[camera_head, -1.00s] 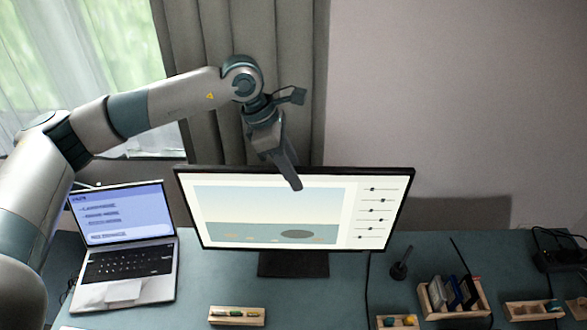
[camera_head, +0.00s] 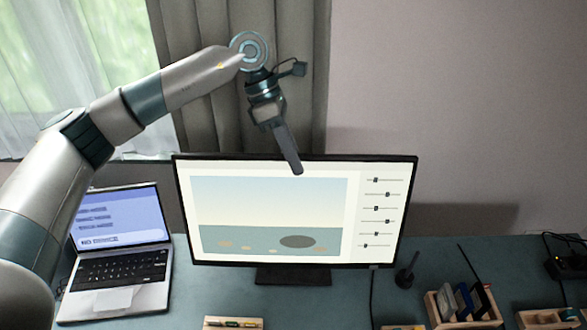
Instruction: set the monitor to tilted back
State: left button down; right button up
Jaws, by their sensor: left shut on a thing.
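The monitor (camera_head: 270,215) stands on its dark base (camera_head: 293,275) in the middle of the table, its lit screen facing me. My left gripper (camera_head: 297,168) reaches down from above to the middle of the monitor's top edge. It is shut on that edge, with one finger showing in front of the screen. The other finger is hidden. The screen's exact lean is hard to judge from this view. My right gripper is not in view.
An open laptop (camera_head: 115,270) stands at the left, near my left arm. A wooden holder (camera_head: 462,310) with upright cards, a dark microphone-like stand (camera_head: 405,275) and a small tray of pens (camera_head: 233,323) are on the table (camera_head: 340,300). Cables lie at the right.

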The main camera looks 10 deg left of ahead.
pick_arm(q)
jog(key=shift+w+a, duration=0.15)
jog(key=shift+w, duration=0.25)
jog(key=shift+w+r, duration=0.1)
jog(key=shift+r, duration=0.1)
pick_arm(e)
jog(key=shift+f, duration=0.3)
pick_arm(q)
jog(key=c, duration=1.7)
grip_release()
jog(key=shift+w, duration=0.15)
jog(key=shift+w+f, duration=0.1)
jog(key=shift+f, duration=0.15)
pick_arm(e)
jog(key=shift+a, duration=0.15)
pick_arm(q)
jog(key=shift+s, duration=0.2)
jog(key=shift+r, duration=0.15)
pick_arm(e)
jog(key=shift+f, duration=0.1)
